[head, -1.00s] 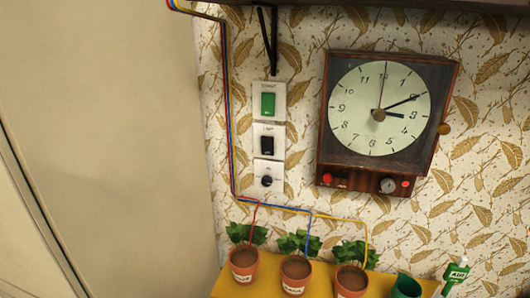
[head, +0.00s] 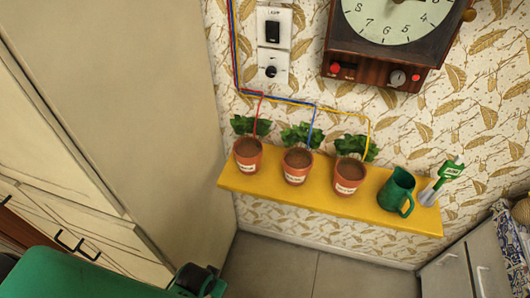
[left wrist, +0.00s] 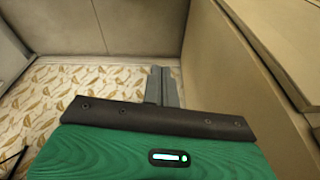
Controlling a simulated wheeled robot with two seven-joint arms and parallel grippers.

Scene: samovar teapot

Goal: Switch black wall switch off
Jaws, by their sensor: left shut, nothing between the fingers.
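The black wall switch (head: 272,31) is a dark rocker on a white plate near the top of the head view, above a white plate with a round black knob (head: 271,71). Whether its rocker is on or off cannot be told. My left gripper (left wrist: 161,73) shows in the left wrist view with its grey fingers together and empty. It points toward a corner with patterned wall and plain panels, and the black switch does not show there. In the head view my green left arm is low at the left, well below the switch. My right gripper is in neither current view.
A wooden clock (head: 385,60) hangs right of the switches. Coloured wires run beside them. Cupboards (head: 70,215) stand at the left.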

